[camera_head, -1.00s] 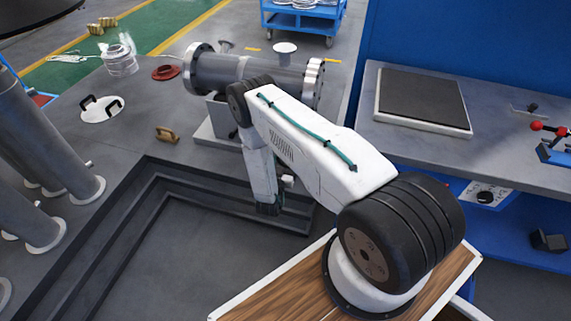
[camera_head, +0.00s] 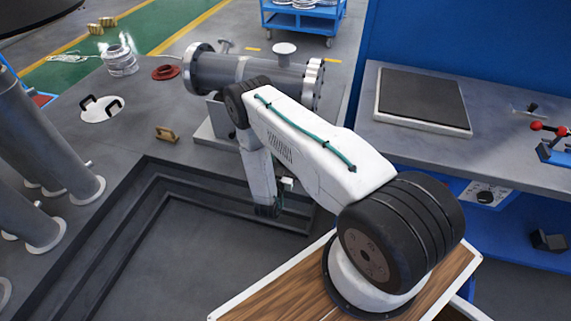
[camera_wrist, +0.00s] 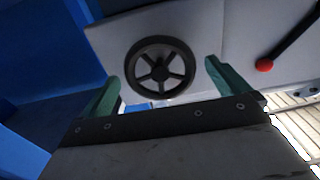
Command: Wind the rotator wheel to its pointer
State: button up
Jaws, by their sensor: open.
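A dark handwheel (camera_wrist: 160,73) with several spokes shows in the wrist view, mounted on a pale grey panel (camera_wrist: 207,25). My gripper (camera_wrist: 161,72) is open, with one green finger on each side of the wheel in the picture. The fingers look apart from its rim; the depth between them is unclear. I cannot make out a pointer. In the head view, the grey flanged shell (camera_head: 228,72) lies horizontally on its stand behind my arm. The wheel and my fingers cannot be made out there.
A red-knobbed black lever (camera_wrist: 264,65) is right of the wheel in the wrist view. In the head view, a wooden handle block (camera_head: 167,135), a lidded plate (camera_head: 101,109) and a red flange (camera_head: 165,72) lie on the grey bench. A stepped recess (camera_head: 160,240) opens in front.

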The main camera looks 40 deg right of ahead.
jog(key=v, duration=0.7)
dwell(0.3)
